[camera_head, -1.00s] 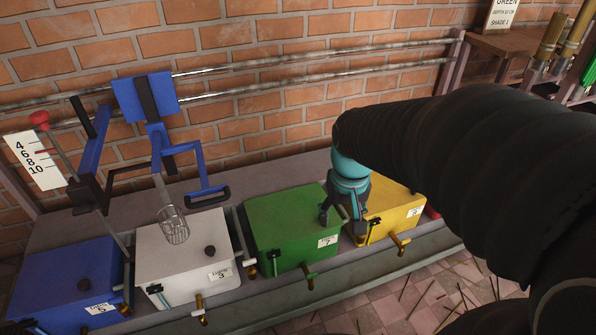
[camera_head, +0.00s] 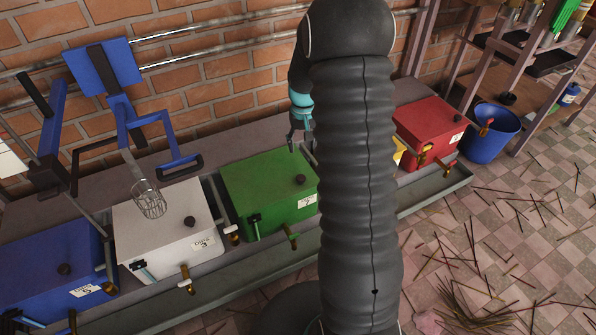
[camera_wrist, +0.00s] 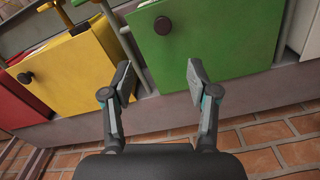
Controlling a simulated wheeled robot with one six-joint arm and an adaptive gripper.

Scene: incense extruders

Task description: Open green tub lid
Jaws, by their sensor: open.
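The green tub (camera_head: 262,215) stands between the white and yellow tubs. Its flat green lid (camera_head: 262,172) lies shut, with a dark round knob (camera_head: 300,180) near the front right. My gripper (camera_head: 301,143) is open and empty, by the lid's back right edge; my arm hides part of that area. In the wrist view, the green lid (camera_wrist: 225,45) fills the upper middle and right, and its knob (camera_wrist: 163,25) shows above the gap between the open fingers (camera_wrist: 159,78). The fingertips are at the lid's wall-side edge, with nothing between them.
The white tub (camera_head: 160,222) and blue tub (camera_head: 55,268) stand to the left. The yellow tub (camera_wrist: 72,75) is mostly behind my arm in the head view. A red tub (camera_head: 428,120) is at right.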

